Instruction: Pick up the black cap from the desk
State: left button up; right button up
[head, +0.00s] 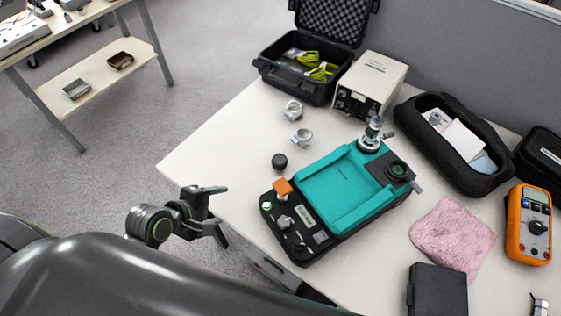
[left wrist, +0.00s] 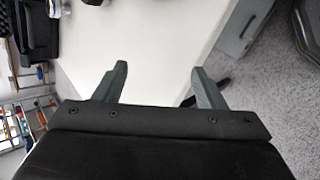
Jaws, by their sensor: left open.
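The black cap (head: 279,161) is a small round dark piece on the white desk (head: 196,156), just left of the teal and black calibration device (head: 343,190). My left gripper (head: 226,214) is open and empty, beside the desk's left edge and lower left of the cap, apart from it. In the left wrist view its two fingers (left wrist: 158,85) stand wide apart with the desk edge and the floor beyond them. I cannot make out the cap in the left wrist view. My right gripper is not in view.
Two metal clamp-like parts (head: 301,137) lie behind the cap. The desk's left corner is clear.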

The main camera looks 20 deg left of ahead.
aim_at(277, 161)
pick_arm(q)
jog(key=w+d+r+n+t+h, duration=0.3)
jog(key=w+r+n, duration=0.25)
jog(key=n, duration=0.75)
jog(key=b+x, duration=0.2)
jog(key=x, duration=1.4)
jog(key=shift+w+d+f, duration=0.15)
jog(key=shift+w+d, duration=0.1)
jog(key=c, duration=1.1)
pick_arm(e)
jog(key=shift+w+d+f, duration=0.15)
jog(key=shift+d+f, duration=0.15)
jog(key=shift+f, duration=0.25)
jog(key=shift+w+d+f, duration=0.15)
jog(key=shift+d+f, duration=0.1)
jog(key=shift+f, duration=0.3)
